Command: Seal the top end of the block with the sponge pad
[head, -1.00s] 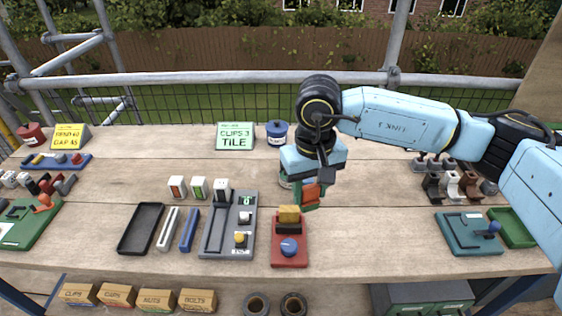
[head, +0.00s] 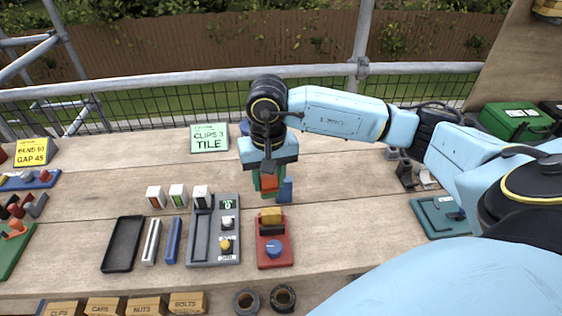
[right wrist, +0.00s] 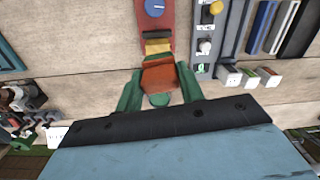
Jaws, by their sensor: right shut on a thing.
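My right gripper (head: 268,186) has green fingers and is shut on an orange-red piece (head: 269,182). It holds the piece over the bench, just behind a red holder (head: 262,256). The holder carries a yellow pad-like block (head: 271,214) at its far end, a dark strip, and a blue knob (head: 273,248). In the right wrist view the orange-red piece (right wrist: 160,76) sits between the fingers, close to the yellow block (right wrist: 158,47); I cannot tell whether they touch. Which is the sponge pad is not clear. My left gripper is out of view.
A black tray (head: 122,245) is farther left. A teal plate (head: 435,222) is at right. Bare bench lies between the red holder and the plate.

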